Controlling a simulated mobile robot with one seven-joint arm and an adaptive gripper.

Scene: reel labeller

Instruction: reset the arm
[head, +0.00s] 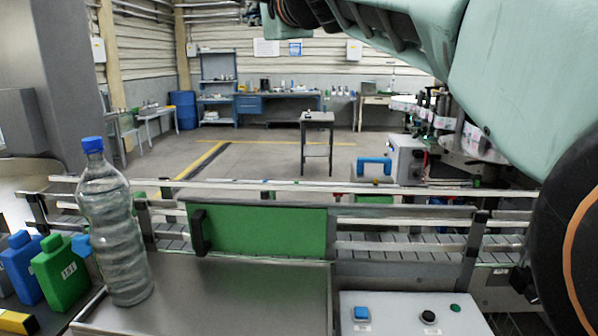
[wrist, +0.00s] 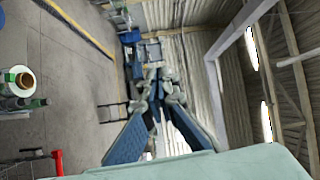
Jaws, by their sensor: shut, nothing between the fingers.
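My arm crosses the top right of the head view as large pale green links with dark joints.
A clear bottle (head: 113,230) with a blue cap stands on the metal table (head: 230,295) at front left. Blue and green containers (head: 62,275) are beside it. A conveyor with a green panel (head: 260,230) runs across. A control box (head: 400,314) sits at front right. Floor beyond is largely open.

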